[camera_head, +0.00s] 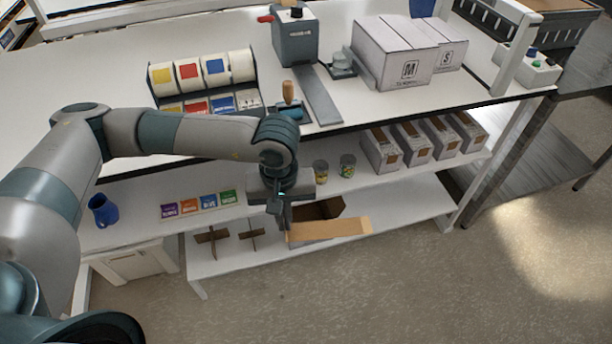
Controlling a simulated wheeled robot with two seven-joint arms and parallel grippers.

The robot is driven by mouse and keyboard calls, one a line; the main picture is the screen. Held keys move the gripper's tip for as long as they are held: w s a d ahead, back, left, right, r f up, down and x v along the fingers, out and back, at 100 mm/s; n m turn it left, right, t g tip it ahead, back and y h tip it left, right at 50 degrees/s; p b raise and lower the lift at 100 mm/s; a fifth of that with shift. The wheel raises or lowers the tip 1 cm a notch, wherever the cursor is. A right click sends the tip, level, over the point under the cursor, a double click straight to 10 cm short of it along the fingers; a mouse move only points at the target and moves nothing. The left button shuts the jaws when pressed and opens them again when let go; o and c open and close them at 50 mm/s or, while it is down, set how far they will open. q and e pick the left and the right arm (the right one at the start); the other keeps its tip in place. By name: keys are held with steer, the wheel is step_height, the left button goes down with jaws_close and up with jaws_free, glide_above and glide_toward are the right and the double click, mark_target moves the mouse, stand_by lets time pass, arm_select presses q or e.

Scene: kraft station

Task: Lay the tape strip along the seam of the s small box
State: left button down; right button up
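My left gripper (281,213) points down in front of the lower shelves. The contact is too small to tell whether the fingers are shut on the strip. A box marked S (451,55) lies on the worktop at the back right, against a box marked M (404,72). The seam of the S box cannot be made out from here. My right gripper is not in view.
A grey dispenser (296,40) with a red handle stands on the worktop (350,107). Label rolls (215,72) stand left of it.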

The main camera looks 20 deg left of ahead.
arm_select(q)
steer(key=s+a+f+m, duration=0.2)
steer(key=s+f+m, duration=0.2)
steer(key=f, duration=0.1)
steer(key=shift+m, duration=0.4)
steer(key=shift+a+f, duration=0.1)
